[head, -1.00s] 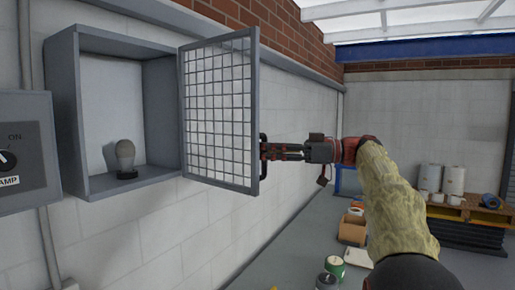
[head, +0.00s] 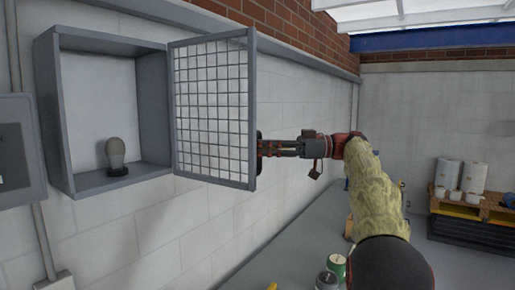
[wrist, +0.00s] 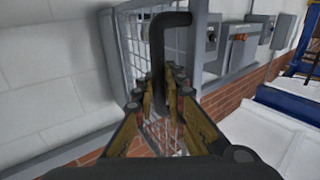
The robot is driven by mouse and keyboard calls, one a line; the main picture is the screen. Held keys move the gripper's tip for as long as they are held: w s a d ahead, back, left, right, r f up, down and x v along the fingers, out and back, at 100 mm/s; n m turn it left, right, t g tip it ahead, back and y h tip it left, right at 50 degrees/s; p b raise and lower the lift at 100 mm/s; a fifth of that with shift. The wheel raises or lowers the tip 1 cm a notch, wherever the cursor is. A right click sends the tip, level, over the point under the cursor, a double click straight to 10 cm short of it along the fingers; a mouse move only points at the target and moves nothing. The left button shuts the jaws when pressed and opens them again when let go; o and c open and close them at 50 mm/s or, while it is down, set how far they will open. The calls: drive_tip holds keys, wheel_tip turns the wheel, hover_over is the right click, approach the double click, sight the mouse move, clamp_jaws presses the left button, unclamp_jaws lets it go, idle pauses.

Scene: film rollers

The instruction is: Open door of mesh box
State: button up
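The grey mesh box (head: 47,120) is fixed to the wall at the left of the head view. Its mesh door (head: 252,100) stands swung wide open on the box's right side. A dark bent handle (wrist: 157,45) is on the door and fills the top middle of the wrist view. My gripper (head: 262,148) is at the door's free edge. In the wrist view, my gripper's fingers (wrist: 160,78) close in on both sides of the handle's bar.
A bulb on a dark base (head: 116,157) stands inside the box. A grey switch box (head: 15,165) is on the wall at far left. Cans (head: 336,266) stand below, and pallets with white rolls (head: 447,175) are at right. The floor between is mostly clear.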

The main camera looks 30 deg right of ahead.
drive_tip(key=shift+o, duration=1.2)
drive_tip(key=shift+s+d, duration=0.15)
drive_tip(key=shift+o, duration=0.7)
drive_tip(key=shift+r, duration=0.1)
drive_tip(key=v, duration=1.2)
